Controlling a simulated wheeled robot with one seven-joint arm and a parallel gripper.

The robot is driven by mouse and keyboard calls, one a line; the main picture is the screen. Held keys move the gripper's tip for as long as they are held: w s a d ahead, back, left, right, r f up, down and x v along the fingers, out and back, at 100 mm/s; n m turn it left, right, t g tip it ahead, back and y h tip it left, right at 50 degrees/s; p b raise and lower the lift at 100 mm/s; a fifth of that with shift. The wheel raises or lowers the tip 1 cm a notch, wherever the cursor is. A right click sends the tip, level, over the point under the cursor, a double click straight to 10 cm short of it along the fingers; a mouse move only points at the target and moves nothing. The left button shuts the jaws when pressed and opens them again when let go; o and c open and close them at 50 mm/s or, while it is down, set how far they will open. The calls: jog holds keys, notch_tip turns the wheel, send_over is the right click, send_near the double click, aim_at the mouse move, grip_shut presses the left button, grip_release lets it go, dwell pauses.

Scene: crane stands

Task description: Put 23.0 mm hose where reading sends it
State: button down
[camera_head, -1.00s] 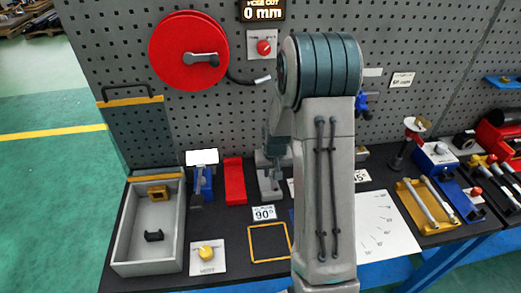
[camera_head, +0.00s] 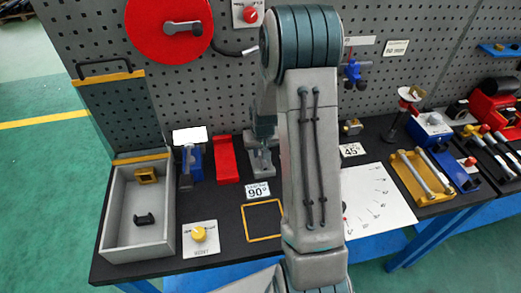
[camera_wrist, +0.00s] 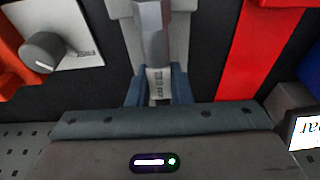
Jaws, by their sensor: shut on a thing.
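In the wrist view my gripper's blue fingers (camera_wrist: 158,90) are closed on a small pale piece (camera_wrist: 158,80) with a printed label too small to read surely. A grey faceted bar (camera_wrist: 152,35) rises above it, over a grey stand (camera_wrist: 120,8). I cannot tell whether the held piece belongs to that stand. In the head view the stand (camera_head: 262,163) is on the bench beside my arm; my fingertips are hard to make out there. I cannot pick out a 23.0 mm hose.
A grey tray (camera_head: 108,215) at left holds a yellow piece and a black one. A red block (camera_head: 226,160), a 90° card (camera_head: 257,191) and a yellow-outlined square (camera_head: 247,224) lie nearby. A yellow rack (camera_head: 418,184) stands at right. My arm hides the bench's middle.

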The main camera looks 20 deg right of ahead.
jog(key=c, duration=1.2)
grip_release()
jog(key=shift+c, duration=0.2)
jog(key=b+v, duration=0.1)
jog(key=v, duration=1.2)
jog(key=shift+r+b, duration=0.3)
jog(key=shift+r, duration=0.1)
jog(key=shift+s, duration=0.1)
